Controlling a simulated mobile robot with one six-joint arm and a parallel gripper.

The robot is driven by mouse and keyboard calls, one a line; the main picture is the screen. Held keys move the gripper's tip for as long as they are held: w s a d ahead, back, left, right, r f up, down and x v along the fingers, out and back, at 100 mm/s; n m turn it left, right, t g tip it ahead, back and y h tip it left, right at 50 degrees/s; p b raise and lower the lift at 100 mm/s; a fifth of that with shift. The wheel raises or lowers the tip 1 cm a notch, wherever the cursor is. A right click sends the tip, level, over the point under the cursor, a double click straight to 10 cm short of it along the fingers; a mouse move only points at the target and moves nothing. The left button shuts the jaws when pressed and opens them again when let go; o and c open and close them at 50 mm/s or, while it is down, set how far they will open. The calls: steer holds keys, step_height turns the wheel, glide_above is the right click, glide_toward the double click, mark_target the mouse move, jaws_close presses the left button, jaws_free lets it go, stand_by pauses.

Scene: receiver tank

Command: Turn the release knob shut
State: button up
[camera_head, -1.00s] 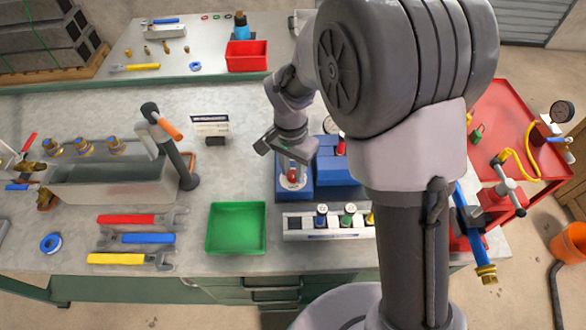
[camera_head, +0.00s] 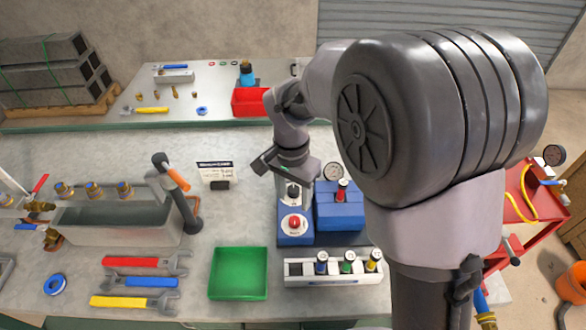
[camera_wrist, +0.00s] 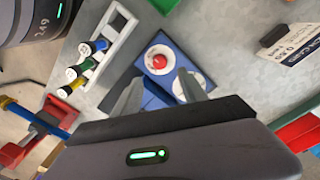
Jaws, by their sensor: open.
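A blue block (camera_head: 295,239) on the bench carries a red button (camera_head: 294,222) on a white disc and, behind it, a small black knob (camera_head: 293,191) on a pale plate. The knob appears to be the release knob; no label on it is readable. My gripper (camera_head: 291,184) is open and points down above the knob end of the block, with no visible grip on it. In the wrist view the fingers of my gripper (camera_wrist: 160,88) straddle part of the block, the red button (camera_wrist: 159,61) shows clear, and a finger partly hides the knob's plate.
Right of the block stands another blue unit (camera_head: 339,210) with a red-topped fitting (camera_head: 341,189) and a gauge (camera_head: 333,171). In front are a rack (camera_head: 301,274) of coloured fittings and a green tray (camera_head: 238,274). A small sign (camera_head: 216,172) stands to the left.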

step_height(320, 180, up, 8)
steer(key=p, duration=0.2)
steer(key=shift+a+r, duration=0.15)
steer(key=shift+r, duration=0.05)
